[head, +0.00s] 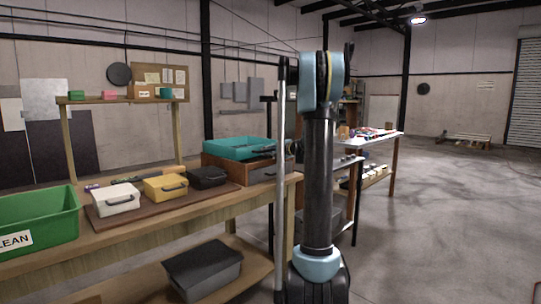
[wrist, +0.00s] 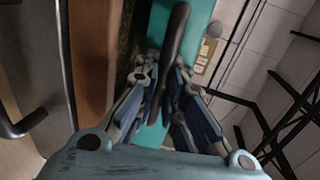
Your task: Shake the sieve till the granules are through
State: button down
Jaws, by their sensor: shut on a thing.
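In the wrist view, the sieve's teal side (wrist: 202,22) shows behind a dark handle (wrist: 176,35). My gripper (wrist: 168,88) is shut on that handle. In the head view, my gripper (head: 275,150) is at the sieve's right side, partly hidden by my arm. The sieve's mesh and any granules are too hidden to judge.
A green bin marked CLEAN (head: 38,222) stands at the bench's left. White (head: 116,200), yellow (head: 165,188) and black (head: 207,178) handled containers stand on a brown board. A dark lidded box (head: 203,268) is on the lower shelf.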

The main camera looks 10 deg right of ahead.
jog(key=shift+w, duration=0.1)
jog(key=c, duration=1.9)
grip_release()
jog(key=shift+w+a, duration=0.1)
jog(key=shift+c, duration=0.2)
jog(key=v, duration=1.2)
jog(key=shift+f, duration=0.15)
